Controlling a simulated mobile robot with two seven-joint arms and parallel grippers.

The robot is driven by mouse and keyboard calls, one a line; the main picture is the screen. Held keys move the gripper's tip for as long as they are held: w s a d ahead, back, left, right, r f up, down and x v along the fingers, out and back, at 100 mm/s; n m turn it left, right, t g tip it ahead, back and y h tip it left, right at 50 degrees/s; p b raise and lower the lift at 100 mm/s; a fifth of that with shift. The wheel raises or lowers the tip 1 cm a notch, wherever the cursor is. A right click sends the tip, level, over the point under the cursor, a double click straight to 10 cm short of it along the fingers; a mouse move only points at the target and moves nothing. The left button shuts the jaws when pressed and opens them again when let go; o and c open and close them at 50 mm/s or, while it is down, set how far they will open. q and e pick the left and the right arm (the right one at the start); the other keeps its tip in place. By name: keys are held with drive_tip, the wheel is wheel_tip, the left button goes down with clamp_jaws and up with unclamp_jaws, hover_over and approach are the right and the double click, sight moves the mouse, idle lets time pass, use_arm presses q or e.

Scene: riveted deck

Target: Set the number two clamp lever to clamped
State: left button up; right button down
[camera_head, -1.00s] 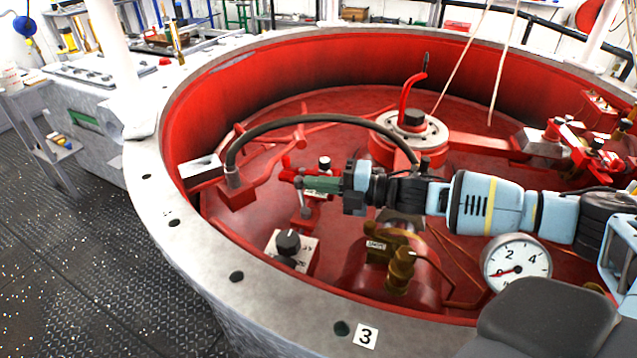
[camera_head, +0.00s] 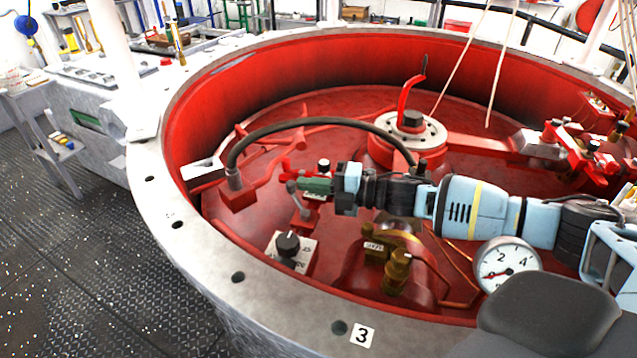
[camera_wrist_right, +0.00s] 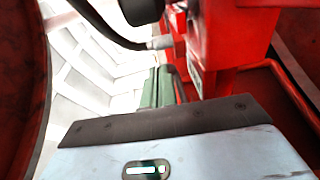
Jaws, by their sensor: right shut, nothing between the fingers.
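My right gripper (camera_head: 306,185) reaches in from the right over the red drum floor. Its green fingers are shut and empty, beside a small lever with a grey ball end (camera_head: 292,187). This lever leans up and left from a red bracket (camera_head: 303,218); whether the fingers touch it I cannot tell. A small pale label beneath the fingers is too small to read. In the right wrist view the green fingers (camera_wrist_right: 160,87) are beside a red block (camera_wrist_right: 228,50), and the lever is not clear. My left gripper is not in view.
A black hose (camera_head: 300,124) arches behind the gripper. A box with a black knob (camera_head: 288,244), brass valve (camera_head: 398,268) and pressure gauge (camera_head: 508,262) are near the front. The pale drum rim (camera_head: 205,255) curves around, with a "3" label (camera_head: 362,334).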

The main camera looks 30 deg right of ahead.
drive_tip(key=shift+w+a+r+p, duration=0.1)
drive_tip(key=shift+w+a+p, duration=0.4)
drive_tip(key=shift+a+p, duration=0.1)
drive_tip(key=shift+a, duration=0.15)
idle(0.3)
drive_tip(key=v, duration=0.7)
drive_tip(key=shift+s+d, duration=0.25)
drive_tip(key=shift+d, duration=0.05)
